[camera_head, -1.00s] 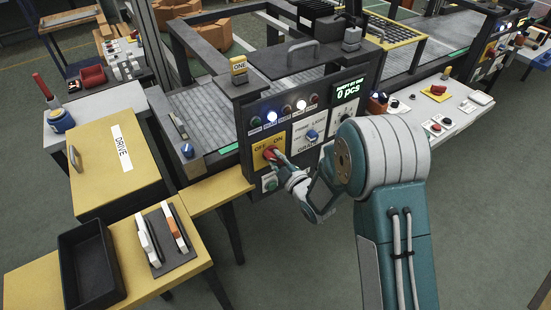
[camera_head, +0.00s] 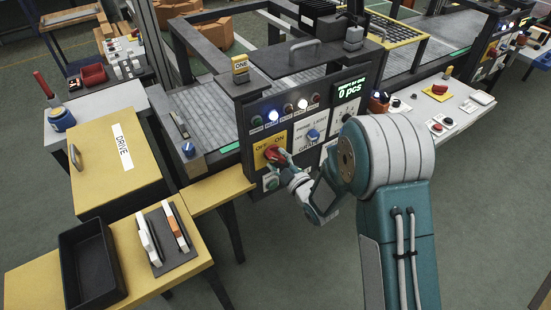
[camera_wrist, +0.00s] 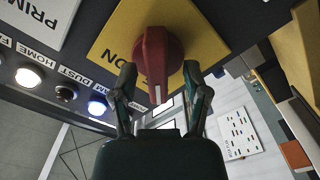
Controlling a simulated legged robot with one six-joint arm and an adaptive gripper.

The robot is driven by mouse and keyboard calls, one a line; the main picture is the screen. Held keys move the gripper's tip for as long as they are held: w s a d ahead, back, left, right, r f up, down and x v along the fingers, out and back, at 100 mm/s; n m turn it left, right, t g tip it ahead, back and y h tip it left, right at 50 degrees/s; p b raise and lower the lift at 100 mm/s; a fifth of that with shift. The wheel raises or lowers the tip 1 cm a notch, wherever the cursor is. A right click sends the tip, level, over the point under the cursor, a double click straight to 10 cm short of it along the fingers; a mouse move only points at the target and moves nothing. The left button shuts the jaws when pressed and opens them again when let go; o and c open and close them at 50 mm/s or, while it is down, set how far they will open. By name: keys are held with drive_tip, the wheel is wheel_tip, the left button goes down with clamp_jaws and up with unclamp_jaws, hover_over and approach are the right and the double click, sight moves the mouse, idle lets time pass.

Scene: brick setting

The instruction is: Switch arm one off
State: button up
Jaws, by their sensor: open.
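A red rotary knob (camera_head: 275,154) sits on a yellow plate marked OFF and ON, on the dark front panel (camera_head: 258,187) of the station with the yellow ONE sign (camera_head: 240,68). In the wrist view the knob (camera_wrist: 156,50) fills the space between my fingers, its white mark facing the bottom of the picture. The ON label is on its left; OFF cannot be seen there. My gripper (camera_wrist: 158,82) is open, one finger on each side of the knob; I cannot tell whether they touch it. In the head view my gripper (camera_head: 284,162) is at the knob.
Beside the knob is a blue GRADE knob (camera_head: 312,135), with a row of lamps above; a white and a blue one are lit. A display (camera_head: 350,90) reads 0 pcs. A yellow DRIVE box (camera_head: 115,165) and black tray (camera_head: 92,265) stand left. Right is a white control table (camera_head: 440,110).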

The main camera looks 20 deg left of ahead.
drive_tip(key=v, duration=1.1)
drive_tip(key=w+d+r+m+h, duration=0.1)
drive_tip(key=d+r+m+h, duration=0.95)
drive_tip(key=d+r, duration=0.4)
drive_tip(key=s+d+r+m+g+h, duration=0.1)
drive_tip(key=s+d+m+g, duration=0.1)
drive_tip(key=s, duration=0.5)
drive_tip(key=s+d+r+m+g+h, duration=0.1)
drive_tip(key=s+d+r+m+g, duration=0.1)
drive_tip(key=s, duration=0.5)
drive_tip(key=s+d+r+m+g+h, duration=0.1)
drive_tip(key=s+d+m+g, duration=0.1)
drive_tip(key=s+d+m, duration=0.2)
drive_tip(key=s+d, duration=0.1)
drive_tip(key=s, duration=0.2)
drive_tip(key=shift+r, duration=0.3)
